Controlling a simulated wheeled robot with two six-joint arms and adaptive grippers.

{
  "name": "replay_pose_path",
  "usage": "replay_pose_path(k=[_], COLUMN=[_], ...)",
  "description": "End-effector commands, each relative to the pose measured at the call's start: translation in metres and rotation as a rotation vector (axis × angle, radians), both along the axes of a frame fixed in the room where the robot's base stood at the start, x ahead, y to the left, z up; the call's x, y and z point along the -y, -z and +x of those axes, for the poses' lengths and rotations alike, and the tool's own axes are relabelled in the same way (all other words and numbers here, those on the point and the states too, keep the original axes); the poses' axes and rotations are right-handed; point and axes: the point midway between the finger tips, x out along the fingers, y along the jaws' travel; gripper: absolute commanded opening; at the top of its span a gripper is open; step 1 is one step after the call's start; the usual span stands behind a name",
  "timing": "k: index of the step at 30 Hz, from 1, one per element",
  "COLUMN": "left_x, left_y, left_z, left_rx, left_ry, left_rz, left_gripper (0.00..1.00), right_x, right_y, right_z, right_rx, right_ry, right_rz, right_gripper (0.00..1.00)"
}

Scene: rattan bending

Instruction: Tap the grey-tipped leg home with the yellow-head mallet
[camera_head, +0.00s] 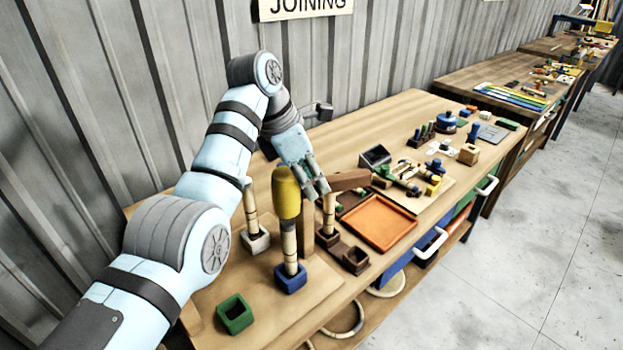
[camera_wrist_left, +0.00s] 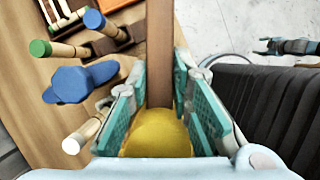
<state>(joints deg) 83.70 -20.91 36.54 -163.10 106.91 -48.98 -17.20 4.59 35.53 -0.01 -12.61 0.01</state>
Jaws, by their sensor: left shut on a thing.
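My left gripper (camera_head: 318,184) is shut on the brown handle (camera_head: 348,180) of the yellow-head mallet (camera_head: 287,193). The handle lies roughly level and the head is upright on its left. The left wrist view shows the handle (camera_wrist_left: 159,45) between the fingers and the yellow head (camera_wrist_left: 158,135) close below. A rattan leg (camera_head: 290,245) stands in a blue block, its top hidden by the mallet head. A pale-tipped leg (camera_wrist_left: 72,146) shows in the left wrist view. My right gripper (camera_wrist_left: 272,46) is small there.
An empty green block (camera_head: 235,314) stands at the front left. A dark rack (camera_head: 355,258) and an orange tray (camera_head: 380,222) lie to the right. The left wrist view shows green-tipped (camera_wrist_left: 40,48) and blue-tipped (camera_wrist_left: 94,19) sticks. The corrugated wall borders the bench's back.

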Motion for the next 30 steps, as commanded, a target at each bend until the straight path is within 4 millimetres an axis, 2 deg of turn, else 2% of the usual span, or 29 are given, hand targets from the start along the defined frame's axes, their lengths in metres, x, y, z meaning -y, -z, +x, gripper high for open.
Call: replay_pose_path(k=[2,6,7,16,21,24,30], left_x=[0.000,0.000,0.000,0.000,0.000,0.000,0.000], left_y=[0.008,0.038,0.038,0.027,0.001,-0.008,-0.005], left_z=[0.000,0.000,0.000,0.000,0.000,0.000,0.000], left_rx=[0.002,0.001,0.001,-0.002,0.000,0.000,0.000], left_ry=[0.001,0.000,0.000,-0.001,0.000,0.000,0.000], left_rz=[-0.001,-0.001,-0.001,0.001,0.000,0.000,0.000], left_gripper=[0.00,0.00,0.00,0.00,0.00,0.00,0.00], right_x=[0.000,0.000,0.000,0.000,0.000,0.000,0.000], right_y=[0.008,0.035,0.035,0.024,0.002,-0.006,-0.002], right_z=[0.000,0.000,0.000,0.000,0.000,0.000,0.000], right_rx=[0.000,0.000,0.000,0.000,0.000,0.000,0.000], right_ry=[0.000,0.000,0.000,0.000,0.000,0.000,0.000], right_rz=[0.000,0.000,0.000,0.000,0.000,0.000,0.000], right_gripper=[0.48,0.48,0.48,0.48,0.48,0.48,0.48])
